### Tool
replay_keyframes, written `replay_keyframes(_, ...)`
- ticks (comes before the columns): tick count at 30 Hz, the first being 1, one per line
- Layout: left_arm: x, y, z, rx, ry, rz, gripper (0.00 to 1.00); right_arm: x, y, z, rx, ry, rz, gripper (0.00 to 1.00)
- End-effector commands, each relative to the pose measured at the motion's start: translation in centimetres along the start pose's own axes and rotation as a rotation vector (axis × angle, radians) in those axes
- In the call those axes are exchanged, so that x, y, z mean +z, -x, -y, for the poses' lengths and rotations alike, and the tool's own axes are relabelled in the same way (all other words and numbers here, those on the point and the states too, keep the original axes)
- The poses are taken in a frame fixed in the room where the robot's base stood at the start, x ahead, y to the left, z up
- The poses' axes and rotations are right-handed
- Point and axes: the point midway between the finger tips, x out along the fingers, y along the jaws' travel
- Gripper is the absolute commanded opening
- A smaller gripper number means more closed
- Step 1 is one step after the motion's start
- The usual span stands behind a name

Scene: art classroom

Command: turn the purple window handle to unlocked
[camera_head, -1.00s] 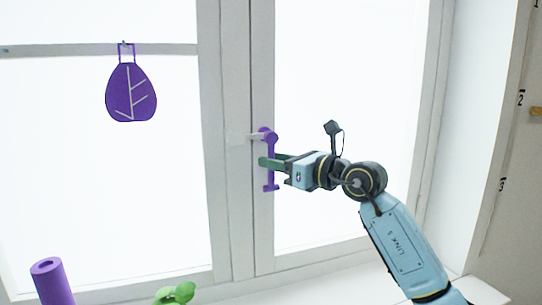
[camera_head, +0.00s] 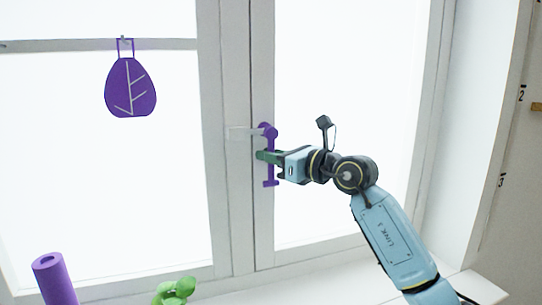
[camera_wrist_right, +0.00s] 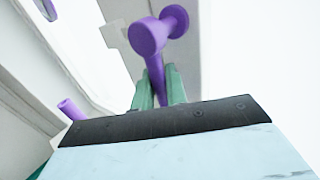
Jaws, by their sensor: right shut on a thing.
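The purple window handle (camera_head: 269,175) is on the window frame at the centre of the head view. Its round pivot is at the top and its grip hangs straight down. My right gripper (camera_head: 262,156) reaches in from the right and is shut on the grip, a little below the pivot. In the right wrist view, the handle (camera_wrist_right: 150,38) runs down between the green fingers of the gripper (camera_wrist_right: 160,84). The lower part of the grip is hidden there by the gripper body. My left gripper is not in view.
A purple leaf-shaped hanging (camera_head: 130,88) is on the left pane. A purple roll (camera_head: 54,279) and a green plant (camera_head: 174,291) stand at the bottom left. A pale latch piece (camera_head: 243,132) is left of the pivot. The wall with numbers is at the far right.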

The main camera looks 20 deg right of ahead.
Motion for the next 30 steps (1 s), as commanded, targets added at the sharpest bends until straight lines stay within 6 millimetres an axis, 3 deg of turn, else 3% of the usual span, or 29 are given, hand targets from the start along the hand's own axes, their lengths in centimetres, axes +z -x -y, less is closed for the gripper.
replay_keyframes(11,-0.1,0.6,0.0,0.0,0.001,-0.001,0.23,0.2,0.3,0.5,-0.002,0.086,-0.057,0.0)
replay_keyframes(30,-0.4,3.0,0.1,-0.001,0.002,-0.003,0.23,1.4,1.8,2.7,-0.003,0.561,-0.374,0.0)
